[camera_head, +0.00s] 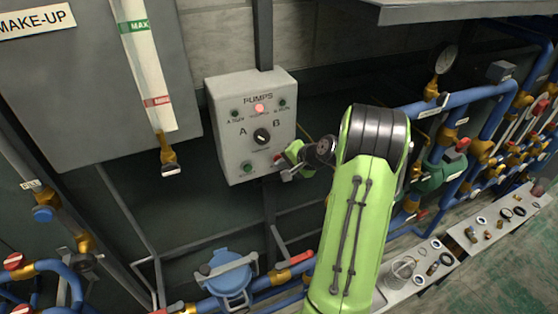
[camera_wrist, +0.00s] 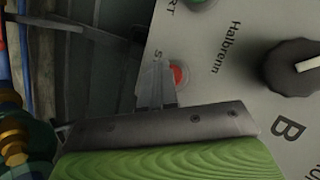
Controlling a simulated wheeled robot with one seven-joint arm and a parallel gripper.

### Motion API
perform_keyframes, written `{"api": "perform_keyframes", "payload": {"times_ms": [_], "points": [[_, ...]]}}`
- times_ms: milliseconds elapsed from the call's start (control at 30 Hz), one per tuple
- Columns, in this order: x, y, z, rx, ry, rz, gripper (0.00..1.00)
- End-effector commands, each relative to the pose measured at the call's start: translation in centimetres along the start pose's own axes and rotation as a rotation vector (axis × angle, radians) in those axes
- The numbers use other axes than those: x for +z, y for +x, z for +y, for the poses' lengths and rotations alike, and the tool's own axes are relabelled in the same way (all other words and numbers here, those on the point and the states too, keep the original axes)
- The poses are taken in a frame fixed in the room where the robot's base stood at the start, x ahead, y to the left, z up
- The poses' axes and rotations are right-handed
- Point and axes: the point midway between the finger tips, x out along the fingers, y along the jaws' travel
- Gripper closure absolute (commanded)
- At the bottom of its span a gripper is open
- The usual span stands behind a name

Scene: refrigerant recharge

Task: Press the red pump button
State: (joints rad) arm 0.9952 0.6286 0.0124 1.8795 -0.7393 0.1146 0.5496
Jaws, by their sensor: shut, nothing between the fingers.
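The grey pump control box (camera_head: 228,150), labelled PUMPS, hangs on the wall in the head view. My gripper (camera_head: 284,175) is at its lower right corner, with the green arm coming in from the right. In the wrist view the red button (camera_wrist: 180,75) shows on the tilted panel, right beside the tips of my shut, empty gripper (camera_wrist: 161,72). The fingers cover part of its left side. I cannot tell whether they touch it.
A black selector knob (camera_head: 262,136) sits mid-panel and also shows in the wrist view (camera_wrist: 292,68). A red lamp (camera_head: 259,108) is lit above it. A green button (camera_head: 247,167) is at the lower left. Blue pipes and a blue valve (camera_head: 228,272) lie below.

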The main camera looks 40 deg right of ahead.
Motion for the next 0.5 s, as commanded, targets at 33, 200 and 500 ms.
{"api": "perform_keyframes", "payload": {"times_ms": [33, 200, 500], "points": [[0.00, 0.01, -0.04, -0.001, -0.001, 0.000, 1.00], [0.00, -0.01, -0.04, -0.001, -0.001, 0.001, 1.00], [0.66, -0.93, 0.75, -0.002, 0.000, 0.002, 1.00]]}}
